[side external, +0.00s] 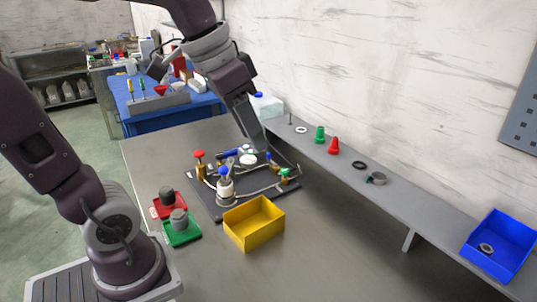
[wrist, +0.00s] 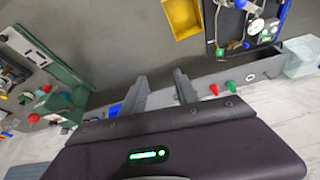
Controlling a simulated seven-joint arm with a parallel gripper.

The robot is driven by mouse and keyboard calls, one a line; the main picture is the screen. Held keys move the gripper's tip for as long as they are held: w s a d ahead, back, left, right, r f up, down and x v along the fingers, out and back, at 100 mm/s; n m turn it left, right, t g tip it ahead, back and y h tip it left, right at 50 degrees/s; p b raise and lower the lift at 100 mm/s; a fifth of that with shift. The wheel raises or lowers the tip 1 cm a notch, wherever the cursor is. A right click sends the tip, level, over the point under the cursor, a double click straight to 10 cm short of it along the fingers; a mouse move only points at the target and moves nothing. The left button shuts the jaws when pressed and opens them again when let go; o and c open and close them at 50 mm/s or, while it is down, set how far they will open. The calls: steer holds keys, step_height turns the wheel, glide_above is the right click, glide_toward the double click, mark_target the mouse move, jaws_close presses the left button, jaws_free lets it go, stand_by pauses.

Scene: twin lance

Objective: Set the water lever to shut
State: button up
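A dark base plate (side external: 207,203) on the bench carries a pipe assembly with gauges, brass fittings and coloured handles. Its handles include a red knob (side external: 199,154), a blue bar-like part (side external: 228,152) and a green handle (side external: 284,172). I cannot tell which of these is the water lever or how it is set. The plate also shows in the wrist view (wrist: 212,30), at the upper right. My gripper (wrist: 160,75) is open and empty in the wrist view, its fingers apart from the assembly. In the side view my gripper (side external: 258,143) hangs over the assembly's back, partly hiding it.
A yellow bin (side external: 243,238) stands in front of the plate, with red (side external: 157,211) and green (side external: 182,240) trays to its left. Along the wall, a shelf (side external: 345,172) holds green and red cones, rings and a blue bin (side external: 499,239). The bench's right front is clear.

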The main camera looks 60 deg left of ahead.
steer(key=w+a+f+m+g, duration=0.1)
steer(key=w+a+m, duration=0.1)
steer(key=w+a, duration=0.95)
steer(key=w+a+f+m+h, duration=0.2)
steer(key=w+a+f, duration=0.65)
steer(key=a, duration=0.25)
steer(key=w+a+f+m, duration=0.2)
steer(key=a+f+m, duration=0.1)
steer(key=a+f, duration=0.85)
steer(key=shift+h, duration=0.3)
steer(key=x, duration=0.7)
steer(key=shift+s+f, duration=0.1)
steer(key=shift+s, duration=0.1)
jaws_close()
